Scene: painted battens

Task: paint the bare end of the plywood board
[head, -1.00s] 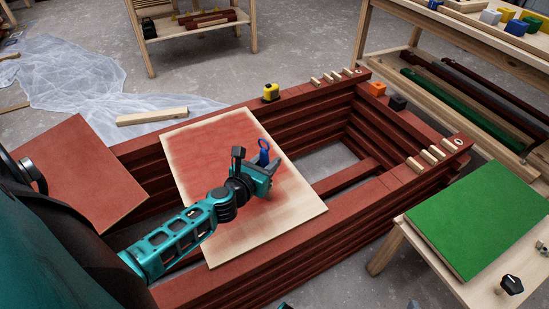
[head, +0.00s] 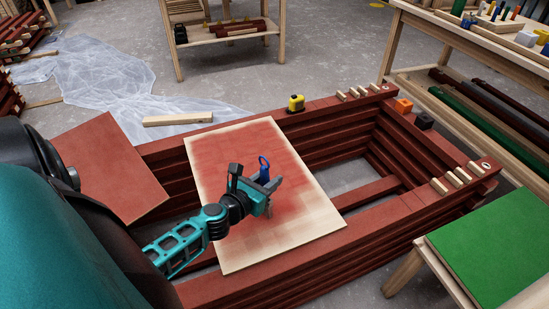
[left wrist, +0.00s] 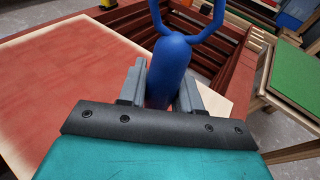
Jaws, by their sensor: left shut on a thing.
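The plywood board (head: 215,165) lies tilted in the picture across the red batten stack. Most of its face is red, with pale bare edges. Its near end (head: 300,238) is pale bare wood with a patchy, faded red border. The red face also fills the left of the left wrist view (left wrist: 75,85). My left gripper (head: 268,190) is over the board's lower middle, shut on a blue tool (left wrist: 172,62) with a rounded body and a forked loop. The tool's working end is hidden behind the fingers, so contact with the board cannot be told. My right gripper is out of view.
A yellow tape measure (head: 295,103) and small wooden pegs (head: 360,93) sit on the stack's rim. An orange block (head: 403,106) and a black block (head: 424,121) stand at its far corner. A green panel (head: 495,250) lies on a table at right. A red panel (head: 108,168) is at left.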

